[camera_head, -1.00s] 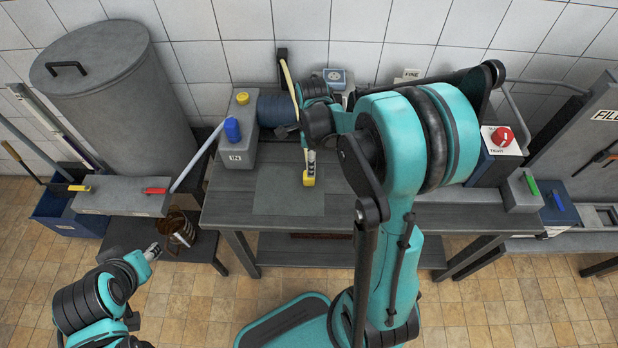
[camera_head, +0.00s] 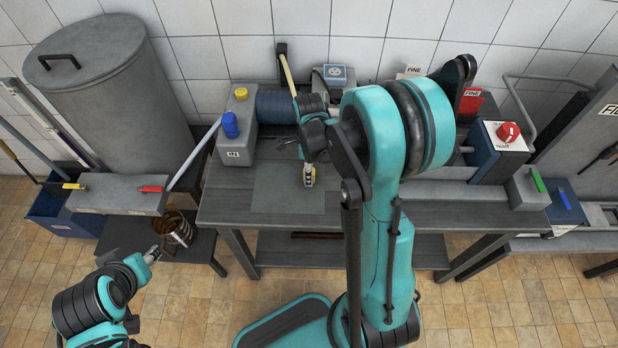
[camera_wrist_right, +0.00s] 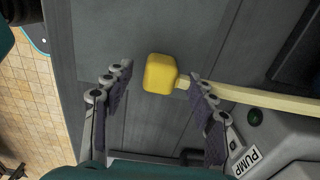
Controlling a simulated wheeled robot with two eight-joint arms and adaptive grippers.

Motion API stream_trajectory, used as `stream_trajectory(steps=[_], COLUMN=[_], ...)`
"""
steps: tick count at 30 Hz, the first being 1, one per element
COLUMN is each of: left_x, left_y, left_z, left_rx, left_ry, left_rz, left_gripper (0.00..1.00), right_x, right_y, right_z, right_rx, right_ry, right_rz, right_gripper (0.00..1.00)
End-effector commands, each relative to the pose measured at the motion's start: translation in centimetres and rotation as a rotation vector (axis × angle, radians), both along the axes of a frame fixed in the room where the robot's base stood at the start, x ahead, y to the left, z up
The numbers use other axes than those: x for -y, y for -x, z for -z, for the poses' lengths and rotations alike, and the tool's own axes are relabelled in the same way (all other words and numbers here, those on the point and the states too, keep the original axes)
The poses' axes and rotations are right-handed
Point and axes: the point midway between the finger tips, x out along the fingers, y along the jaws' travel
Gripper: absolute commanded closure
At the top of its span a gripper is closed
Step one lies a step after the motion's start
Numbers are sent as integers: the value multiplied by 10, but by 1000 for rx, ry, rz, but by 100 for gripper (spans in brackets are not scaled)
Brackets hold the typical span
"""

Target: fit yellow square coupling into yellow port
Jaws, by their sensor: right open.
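The yellow square coupling (camera_wrist_right: 160,73) is on the end of a pale hose (camera_wrist_right: 262,99). In the right wrist view it lies between the open fingers of my right gripper (camera_wrist_right: 158,84), with a gap on both sides, and looks a little beyond the tips. In the head view my right gripper (camera_head: 309,174) hides most of the coupling, over a grey mat (camera_head: 270,192) on the bench. A round yellow piece (camera_head: 241,94) tops the grey box at the bench's left; I cannot tell whether it is the port. My left gripper (camera_head: 153,254) is low at the left, its jaws unclear.
The grey box (camera_head: 238,152) also carries a blue fitting (camera_head: 230,125). A box with a red knob (camera_head: 508,132) stands at the bench's right. A large grey drum (camera_head: 110,110) stands left of the bench (camera_head: 350,215). The bench's front left is clear.

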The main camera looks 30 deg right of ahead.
Motion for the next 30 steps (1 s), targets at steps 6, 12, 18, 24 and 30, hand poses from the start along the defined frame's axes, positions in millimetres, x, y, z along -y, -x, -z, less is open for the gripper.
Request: stream_trajectory(steps=[6, 12, 18, 24, 30], left_x=[0, 0, 0, 0, 0], left_y=[0, 0, 0, 0, 0], left_z=[4, 4, 4, 4, 2], left_rx=[0, 0, 0, 0, 0], left_ry=[0, 0, 0, 0, 0], left_rz=[0, 0, 0, 0, 0], left_gripper=[60, 60, 60, 60, 60], right_x=[0, 0, 0, 0, 0], right_y=[0, 0, 0, 0, 0], right_z=[10, 10, 10, 10, 6], right_rx=[0, 0, 0, 0, 0], right_ry=[0, 0, 0, 0, 0], right_rz=[0, 0, 0, 0, 0], right_gripper=[43, 43, 93, 93, 93])
